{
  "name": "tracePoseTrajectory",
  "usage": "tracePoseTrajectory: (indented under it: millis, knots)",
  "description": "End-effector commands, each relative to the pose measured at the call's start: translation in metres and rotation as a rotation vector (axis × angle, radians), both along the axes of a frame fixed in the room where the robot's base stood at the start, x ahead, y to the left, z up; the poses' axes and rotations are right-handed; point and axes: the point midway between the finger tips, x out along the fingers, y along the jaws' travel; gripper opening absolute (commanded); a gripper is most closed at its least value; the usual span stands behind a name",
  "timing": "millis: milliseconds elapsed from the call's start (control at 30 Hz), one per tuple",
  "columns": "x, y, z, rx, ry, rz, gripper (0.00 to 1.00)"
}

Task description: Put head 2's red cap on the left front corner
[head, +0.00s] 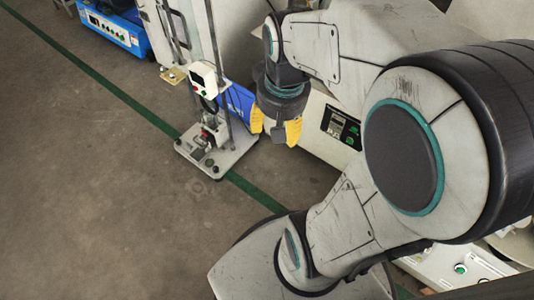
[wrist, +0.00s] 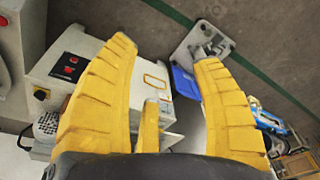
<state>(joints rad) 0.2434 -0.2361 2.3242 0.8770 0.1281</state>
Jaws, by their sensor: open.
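I cannot make out head 2's red cap in either view, nor tell which part is head 2. My gripper (head: 275,130) has yellow ribbed fingers and hangs in front of a white machine with a dark control panel (head: 341,126). In the wrist view my gripper (wrist: 165,52) is open, its fingers spread wide with nothing between them. A tall test stand (head: 216,145) stands left of my gripper in the head view. Small dark parts with a trace of red sit on its base, too small to name. My arm hides much of the right side.
A blue and white instrument (head: 113,30) stands at the upper left. A blue box (head: 238,103) is behind the stand; it also shows in the wrist view (wrist: 185,82). A green line (head: 95,85) crosses the floor. The floor at left is clear.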

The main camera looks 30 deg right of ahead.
Motion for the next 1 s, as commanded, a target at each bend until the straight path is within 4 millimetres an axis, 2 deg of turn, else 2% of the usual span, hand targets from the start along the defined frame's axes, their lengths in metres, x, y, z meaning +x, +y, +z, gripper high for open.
tracePoseTrajectory:
  millis: [33, 100, 300, 467, 767, 867, 1000]
  knots:
    - [-0.011, 0.016, 0.001, -0.006, -0.009, 0.083, 0.59]
    - [-0.024, 0.032, 0.001, -0.014, -0.015, 0.175, 0.59]
    - [-0.049, 0.054, -0.002, -0.026, -0.027, 0.336, 0.59]
    - [-0.055, 0.059, -0.004, -0.029, -0.029, 0.376, 0.59]
    - [-0.055, 0.059, -0.003, -0.030, -0.029, 0.377, 0.59]
    - [-0.055, 0.059, 0.005, -0.030, -0.029, 0.378, 0.59]
    - [-0.054, 0.059, 0.032, -0.031, -0.032, 0.384, 0.59]
